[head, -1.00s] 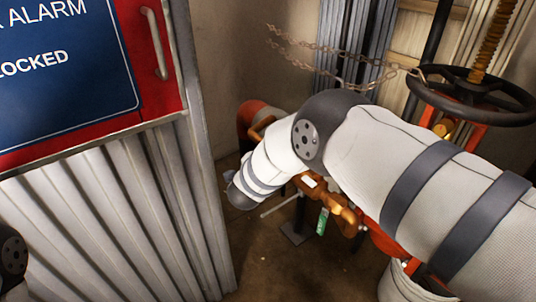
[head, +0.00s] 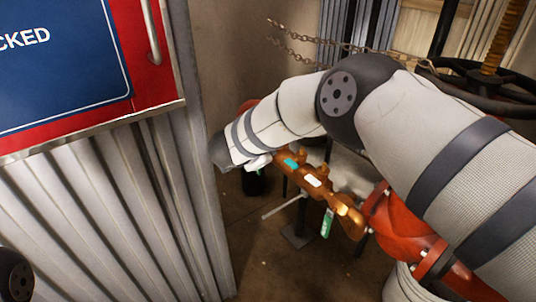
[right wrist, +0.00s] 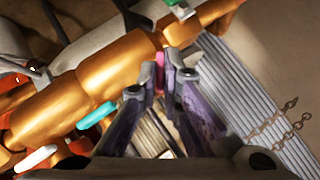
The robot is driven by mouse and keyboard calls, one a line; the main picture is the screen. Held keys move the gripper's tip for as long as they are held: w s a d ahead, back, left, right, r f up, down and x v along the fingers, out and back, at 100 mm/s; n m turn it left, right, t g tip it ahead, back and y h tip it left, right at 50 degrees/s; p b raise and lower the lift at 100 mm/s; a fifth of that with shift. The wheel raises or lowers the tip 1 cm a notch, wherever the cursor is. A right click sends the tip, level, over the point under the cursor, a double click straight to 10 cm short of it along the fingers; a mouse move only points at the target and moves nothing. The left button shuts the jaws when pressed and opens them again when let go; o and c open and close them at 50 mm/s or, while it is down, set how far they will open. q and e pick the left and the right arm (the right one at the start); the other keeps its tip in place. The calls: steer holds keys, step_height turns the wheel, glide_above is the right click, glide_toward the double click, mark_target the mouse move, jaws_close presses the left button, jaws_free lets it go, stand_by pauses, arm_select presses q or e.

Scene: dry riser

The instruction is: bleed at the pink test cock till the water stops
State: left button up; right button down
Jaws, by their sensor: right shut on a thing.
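The pink test cock (right wrist: 159,58) shows in the right wrist view as a small pink lever on the bronze valve body (right wrist: 110,75). My right gripper (right wrist: 160,80) is shut on it, with a fingertip on each side. In the head view my right arm hides the pink cock and the fingers. A teal cock (head: 290,163) and a white cock (head: 312,181) sit along the bronze body; both also show in the right wrist view, teal (right wrist: 97,116) and white (right wrist: 36,158). I cannot make out any water stream. My left gripper is out of view.
A green tag (head: 327,223) hangs by the bronze body. Red pipework (head: 400,232) lies to the right, above a pale bucket (head: 398,287). A corrugated panel (head: 100,220) and a red-framed blue sign (head: 60,60) stand at left. A chain (head: 300,48) hangs behind.

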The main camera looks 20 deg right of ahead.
steer(key=shift+w+n+g+b, duration=0.1)
steer(key=shift+n+g+b, duration=0.3)
steer(key=shift+g+b, duration=0.3)
steer(key=shift+r, duration=0.1)
steer(key=c, duration=1.8)
jaws_free()
steer(key=shift+o, duration=0.2)
steer(key=shift+a, duration=0.1)
steer(key=v, duration=0.7)
steer(key=shift+a, duration=0.15)
